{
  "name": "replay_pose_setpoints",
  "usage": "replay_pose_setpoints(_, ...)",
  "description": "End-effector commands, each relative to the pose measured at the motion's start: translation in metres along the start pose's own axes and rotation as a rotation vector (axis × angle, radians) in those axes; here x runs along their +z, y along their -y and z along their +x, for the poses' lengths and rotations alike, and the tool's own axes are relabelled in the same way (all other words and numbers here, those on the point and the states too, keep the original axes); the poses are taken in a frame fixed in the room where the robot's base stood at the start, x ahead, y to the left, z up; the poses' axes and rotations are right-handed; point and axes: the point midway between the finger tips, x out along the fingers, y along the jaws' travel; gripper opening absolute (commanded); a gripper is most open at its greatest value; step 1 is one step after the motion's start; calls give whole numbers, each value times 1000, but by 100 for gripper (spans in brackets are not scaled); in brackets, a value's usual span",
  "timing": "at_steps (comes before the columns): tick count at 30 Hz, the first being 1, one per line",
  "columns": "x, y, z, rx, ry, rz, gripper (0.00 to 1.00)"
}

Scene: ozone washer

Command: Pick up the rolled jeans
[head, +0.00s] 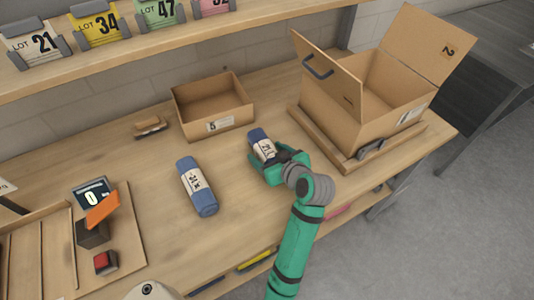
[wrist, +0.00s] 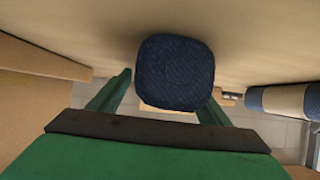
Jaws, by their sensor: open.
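A rolled pair of blue jeans (head: 258,135) with a pale paper band lies on the workbench in the middle. My gripper (head: 272,161) is at its near end, low over the bench. In the wrist view the dark blue end of this roll (wrist: 175,72) faces me between the two green fingers of my gripper (wrist: 166,92). The fingers are open, one on each side of it; whether they touch it I cannot tell. A second banded roll (head: 207,207) lies apart to the left on the bench, and it also shows at the right of the wrist view (wrist: 270,98).
An open cardboard box (head: 350,128) stands to the right on a wooden base. A shallow open carton (head: 212,119) is behind the rolls. At left are a display (head: 92,196), an orange piece (head: 102,210) and a red button (head: 102,260). A shelf with lot cards runs above.

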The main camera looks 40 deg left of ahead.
Motion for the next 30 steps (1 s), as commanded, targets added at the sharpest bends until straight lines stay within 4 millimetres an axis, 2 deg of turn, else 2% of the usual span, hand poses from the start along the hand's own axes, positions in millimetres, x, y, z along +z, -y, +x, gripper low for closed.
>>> replay_pose_setpoints(8, 0, 0, 4, 1, -1, 0, 71)
replay_pose_setpoints(11, 0, 0, 3, 1, -1, 0, 49)
replay_pose_setpoints(15, 0, 0, 3, 1, -1, 0, 16)
replay_pose_setpoints(16, 0, 0, 3, 1, -1, 0, 14)
replay_pose_setpoints(26, -3, 0, 2, 1, -3, -1, 14)
replay_pose_setpoints(30, -10, 0, -2, 2, -5, -3, 14)
